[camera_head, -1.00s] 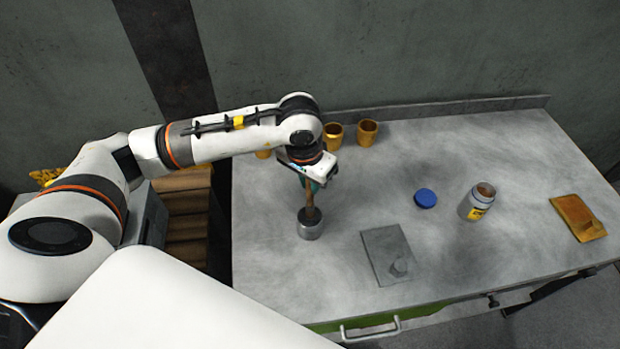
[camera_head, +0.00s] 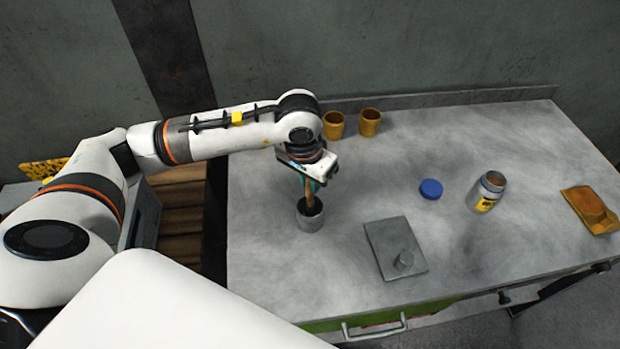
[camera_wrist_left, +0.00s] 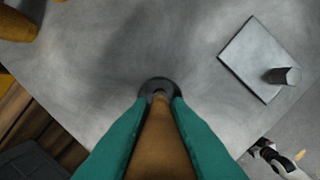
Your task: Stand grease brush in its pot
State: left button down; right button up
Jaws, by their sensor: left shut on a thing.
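The grease brush has a brown wooden handle (camera_head: 309,192), nearly upright in the head view. My left gripper (camera_head: 312,182) is shut on this handle with its teal fingers; the left wrist view shows the handle (camera_wrist_left: 158,145) between them. The pot (camera_head: 309,219) is a small grey metal cup standing on the table. The brush's dark lower end is at the pot's mouth and seems to be inside it; its depth is hidden. A dark round shape surrounds the handle's far end in the left wrist view. My right gripper is not in view.
On the grey table (camera_head: 500,150) a flat grey plate with a knob (camera_head: 390,245) lies right of the pot. Two brass cups (camera_head: 334,124) (camera_head: 369,122) stand behind.

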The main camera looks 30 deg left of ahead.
pick_arm(q)
jog(key=c, duration=1.3)
grip_release()
jog(key=shift+r, duration=0.1)
jog(key=r, duration=0.4)
jog(key=s+r+b, duration=0.1)
jog(key=r, duration=0.6)
jog(key=shift+s+a+r+b, duration=0.1)
jog(key=shift+s+r+b, duration=0.25)
jog(key=shift+s+b, duration=0.05)
